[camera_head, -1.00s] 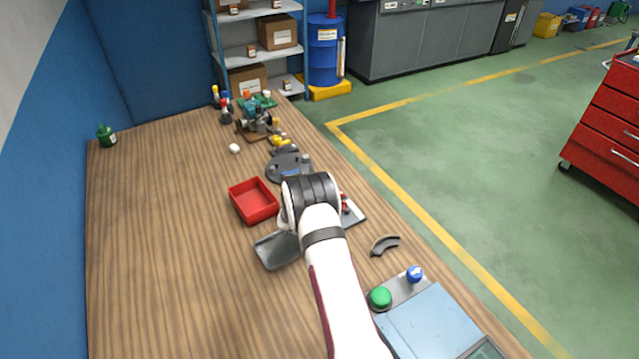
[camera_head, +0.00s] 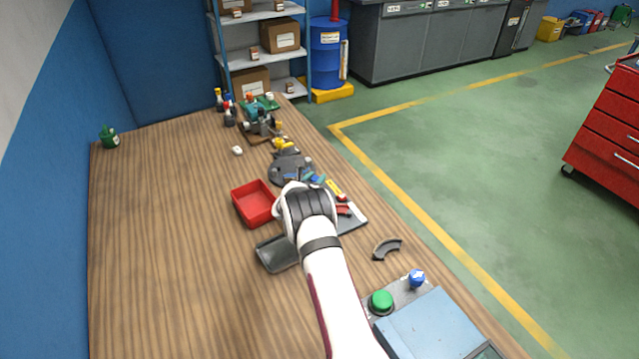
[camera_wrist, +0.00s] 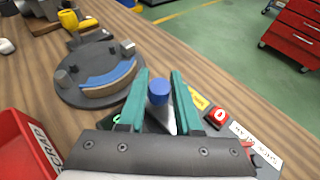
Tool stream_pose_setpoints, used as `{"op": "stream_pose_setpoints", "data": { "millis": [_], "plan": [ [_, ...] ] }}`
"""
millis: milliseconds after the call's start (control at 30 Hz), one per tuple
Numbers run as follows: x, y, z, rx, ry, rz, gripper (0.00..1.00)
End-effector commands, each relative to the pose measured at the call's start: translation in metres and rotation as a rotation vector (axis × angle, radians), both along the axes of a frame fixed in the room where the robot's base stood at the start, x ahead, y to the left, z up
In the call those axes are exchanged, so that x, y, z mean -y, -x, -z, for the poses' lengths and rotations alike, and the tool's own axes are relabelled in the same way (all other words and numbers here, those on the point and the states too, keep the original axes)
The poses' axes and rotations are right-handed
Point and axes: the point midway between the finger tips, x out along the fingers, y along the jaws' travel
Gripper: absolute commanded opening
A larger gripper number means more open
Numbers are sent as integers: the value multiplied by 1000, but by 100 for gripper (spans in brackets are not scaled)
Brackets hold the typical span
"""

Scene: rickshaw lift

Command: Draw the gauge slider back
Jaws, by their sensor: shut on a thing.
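My gripper (camera_wrist: 158,100) has teal fingers. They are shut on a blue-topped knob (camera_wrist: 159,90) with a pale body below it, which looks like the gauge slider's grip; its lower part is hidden. In the head view my wrist covers the fingers and the knob. A round dark grey fixture (camera_wrist: 75,82) with a curved blue-and-tan piece (camera_wrist: 108,78) lies ahead and left of the fingers in the wrist view. It also shows in the head view (camera_head: 282,172).
A red scrap bin (camera_head: 252,204) stands left of my wrist. A dark tray (camera_head: 274,254) lies below it. A light plate (camera_head: 355,219) with red and yellow items is at the right. A grey curved piece (camera_head: 387,248) and a green-and-blue button panel (camera_head: 400,291) are nearer.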

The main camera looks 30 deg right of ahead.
Motion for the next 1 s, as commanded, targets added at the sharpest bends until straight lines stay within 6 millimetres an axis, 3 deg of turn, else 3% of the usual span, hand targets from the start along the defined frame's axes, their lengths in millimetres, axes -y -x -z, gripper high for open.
{"op": "stream_pose_setpoints", "data": {
  "millis": [233, 267, 400, 767, 1000],
  "plan": [
    [-2, -3, -1, 1, 2, -10, 0],
    [-2, -3, -1, 1, 2, -10, 37],
    [-2, -3, -2, 0, 3, -9, 62],
    [-4, 0, -3, 1, 1, -8, 64],
    [-38, 33, -23, -1, 2, -10, 64]
  ]
}}
